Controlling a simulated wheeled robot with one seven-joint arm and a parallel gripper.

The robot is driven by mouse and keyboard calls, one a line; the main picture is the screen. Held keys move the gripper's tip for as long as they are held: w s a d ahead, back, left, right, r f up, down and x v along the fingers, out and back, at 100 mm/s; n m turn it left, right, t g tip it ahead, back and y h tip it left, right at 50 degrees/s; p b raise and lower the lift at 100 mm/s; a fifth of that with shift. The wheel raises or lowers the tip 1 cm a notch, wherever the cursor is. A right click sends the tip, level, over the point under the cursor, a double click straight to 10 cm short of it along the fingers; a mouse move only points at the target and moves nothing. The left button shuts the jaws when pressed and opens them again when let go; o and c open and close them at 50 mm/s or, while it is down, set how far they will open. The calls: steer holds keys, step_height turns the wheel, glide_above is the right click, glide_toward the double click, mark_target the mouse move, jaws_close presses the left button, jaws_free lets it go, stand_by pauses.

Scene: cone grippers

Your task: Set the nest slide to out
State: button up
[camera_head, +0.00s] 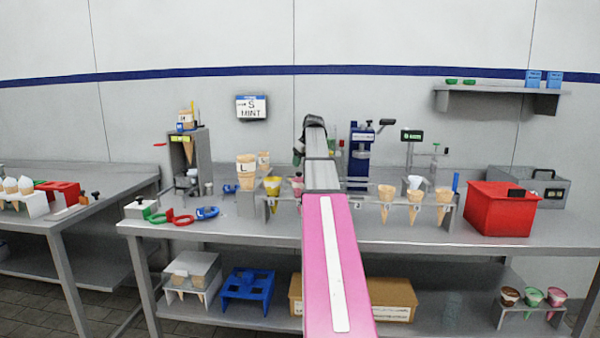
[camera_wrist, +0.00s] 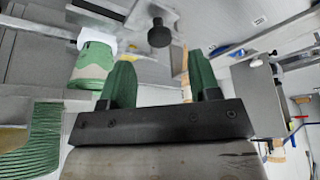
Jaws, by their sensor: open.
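My gripper (camera_wrist: 160,62) is open in the wrist view, its two green fingers apart with nothing between them. A black round knob (camera_wrist: 158,34) on a grey metal part shows just beyond the fingertips, apart from them. It may be the nest slide's handle, but I cannot tell for sure, nor which way the slide is set. In the head view my gripper (camera_head: 305,150) is at the back of the middle table, beside a blue press-like stand (camera_head: 360,155). My arm hides part of that area.
Cones stand in a metal rack (camera_head: 430,205) right of my arm. A red bin (camera_head: 500,208) is at the table's right. A grey dispenser (camera_head: 200,155) and a large cone (camera_head: 246,172) stand on the left. A green-and-tan cup-like thing (camera_wrist: 90,65) is close left of my fingers.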

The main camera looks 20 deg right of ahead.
steer(key=shift+x, duration=2.55)
jaws_close()
steer(key=shift+w+a, duration=0.1)
